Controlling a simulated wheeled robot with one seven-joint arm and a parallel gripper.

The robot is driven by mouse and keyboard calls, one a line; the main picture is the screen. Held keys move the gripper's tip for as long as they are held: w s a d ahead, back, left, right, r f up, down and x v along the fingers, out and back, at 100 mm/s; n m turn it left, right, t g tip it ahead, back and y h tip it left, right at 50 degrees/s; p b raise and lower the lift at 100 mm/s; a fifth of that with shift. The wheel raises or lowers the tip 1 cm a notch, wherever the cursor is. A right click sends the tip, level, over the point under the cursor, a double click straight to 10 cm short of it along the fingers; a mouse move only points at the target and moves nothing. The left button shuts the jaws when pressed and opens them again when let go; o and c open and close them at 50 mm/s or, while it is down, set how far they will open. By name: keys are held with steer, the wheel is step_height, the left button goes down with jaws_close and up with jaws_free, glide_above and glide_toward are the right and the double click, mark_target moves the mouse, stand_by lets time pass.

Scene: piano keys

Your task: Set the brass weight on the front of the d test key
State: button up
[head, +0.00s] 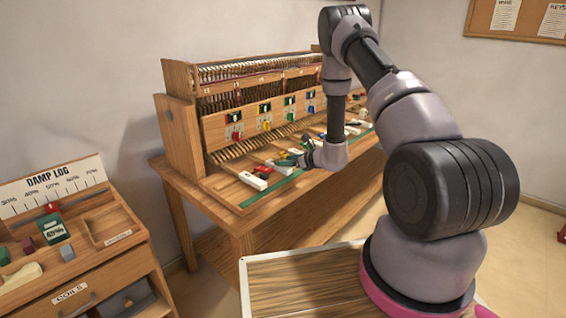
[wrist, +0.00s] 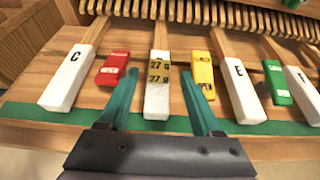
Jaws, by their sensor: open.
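In the wrist view a white key (wrist: 157,104) lies between the key lettered C (wrist: 70,75) and the key lettered E (wrist: 241,88); its place fits the d test key. Its letter does not show. A small brass-coloured piece marked 27 g (wrist: 156,72), apparently the brass weight, is on this key behind its bare front end. My gripper (wrist: 159,73) is open, with one teal finger on each side of the key and the marked piece. Contact cannot be told. In the head view my gripper (head: 291,158) is over the keys; the weight cannot be made out there.
A red block (wrist: 113,69) and a yellow block (wrist: 203,73) lie close beside the fingers. A green block (wrist: 276,82) is farther right. A green strip (wrist: 30,114) runs along the front of the keys. A damp log stand (head: 115,238) is at left.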

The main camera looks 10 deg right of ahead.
steer(key=v, duration=1)
steer(key=s+a+r+n+g+y, duration=0.15)
steer(key=s+a+r+n, duration=0.25)
steer(key=r, duration=0.4)
steer(key=s+a+r+n+g+y, duration=0.1)
steer(key=s+a+r+n+g, duration=0.25)
steer(key=r, duration=0.45)
steer(key=s+a+r+n+g+y, duration=0.1)
steer(key=s+a+r+n+y, duration=0.15)
steer(key=r+n, duration=0.4)
steer(key=s+d+r+n+t+h, duration=0.1)
steer(key=s+d+r+n+h, duration=0.3)
steer(key=s+r, duration=0.3)
steer(key=s+d+r+n+t+h, duration=0.1)
steer(key=s+d+r+n+h, duration=0.4)
steer(key=s, duration=0.9)
step_height(320, 180, up, 4)
steer(key=shift+f+n+h, duration=0.2)
steer(key=shift+n+h, duration=0.6)
steer(key=shift+h, duration=0.1)
